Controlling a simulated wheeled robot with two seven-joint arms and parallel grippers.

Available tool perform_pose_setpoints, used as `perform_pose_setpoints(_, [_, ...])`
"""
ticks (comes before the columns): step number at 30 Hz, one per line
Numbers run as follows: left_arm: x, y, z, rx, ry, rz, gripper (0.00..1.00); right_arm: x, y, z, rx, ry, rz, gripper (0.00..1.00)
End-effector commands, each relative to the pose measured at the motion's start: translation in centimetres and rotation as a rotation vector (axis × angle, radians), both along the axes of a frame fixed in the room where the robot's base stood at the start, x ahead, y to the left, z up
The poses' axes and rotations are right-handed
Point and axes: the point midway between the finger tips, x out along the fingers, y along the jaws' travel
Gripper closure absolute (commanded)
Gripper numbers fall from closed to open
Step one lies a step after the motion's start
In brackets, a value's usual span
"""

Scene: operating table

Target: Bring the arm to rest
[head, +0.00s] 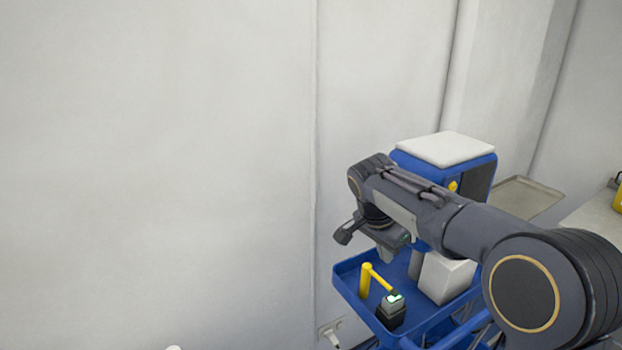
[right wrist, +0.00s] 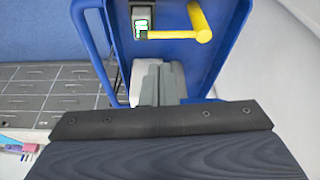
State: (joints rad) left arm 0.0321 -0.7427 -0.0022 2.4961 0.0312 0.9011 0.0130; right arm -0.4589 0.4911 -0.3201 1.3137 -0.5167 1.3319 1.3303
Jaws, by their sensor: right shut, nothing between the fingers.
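My right arm reaches in from the right of the head view, over a blue cart. Its gripper (head: 388,256) points down above the cart's blue tray (head: 345,275), behind a yellow handle-like part (head: 366,280). In the right wrist view the grey fingers (right wrist: 158,68) are together, with nothing held between them. The yellow part (right wrist: 190,28) and a small device with a lit display (right wrist: 141,22) show beyond the fingertips. My left gripper is not in view.
A blue machine with a white top (head: 445,149) stands behind my arm. A white box (head: 445,277) is in the tray beside the gripper. A metal tray (head: 520,197) lies at the right. A plain pale wall fills the left; the space before it looks clear.

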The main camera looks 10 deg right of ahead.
Motion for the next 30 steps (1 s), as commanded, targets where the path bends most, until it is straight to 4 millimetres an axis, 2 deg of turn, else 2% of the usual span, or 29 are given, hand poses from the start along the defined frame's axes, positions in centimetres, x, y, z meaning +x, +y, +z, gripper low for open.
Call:
perform_pose_setpoints(4, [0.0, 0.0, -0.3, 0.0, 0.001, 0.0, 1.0, -4.6, -2.2, 0.0, 0.126, 0.018, 0.127, 1.0])
perform_pose_setpoints(8, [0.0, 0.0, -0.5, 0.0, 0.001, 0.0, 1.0, -11.1, -3.1, -0.2, 0.26, -0.01, 0.327, 1.0])
perform_pose_setpoints(11, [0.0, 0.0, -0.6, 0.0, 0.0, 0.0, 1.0, -16.1, -2.7, -0.7, 0.327, -0.07, 0.485, 1.0])
perform_pose_setpoints(15, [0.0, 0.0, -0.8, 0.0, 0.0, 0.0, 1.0, -22.7, -1.1, -2.1, 0.353, -0.178, 0.692, 1.0])
perform_pose_setpoints(18, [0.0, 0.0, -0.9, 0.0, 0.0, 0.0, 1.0, -26.2, 0.3, -3.5, 0.334, -0.248, 0.809, 1.0])
perform_pose_setpoints(21, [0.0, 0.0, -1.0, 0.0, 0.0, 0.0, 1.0, -28.5, 1.5, -4.9, 0.302, -0.298, 0.891, 1.0])
perform_pose_setpoints(24, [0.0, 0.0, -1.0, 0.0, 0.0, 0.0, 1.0, -29.8, 2.2, -5.8, 0.277, -0.326, 0.94, 1.0])
perform_pose_setpoints(30, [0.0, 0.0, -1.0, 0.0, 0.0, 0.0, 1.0, -30.4, 2.6, -6.4, 0.261, -0.337, 0.967, 1.0])
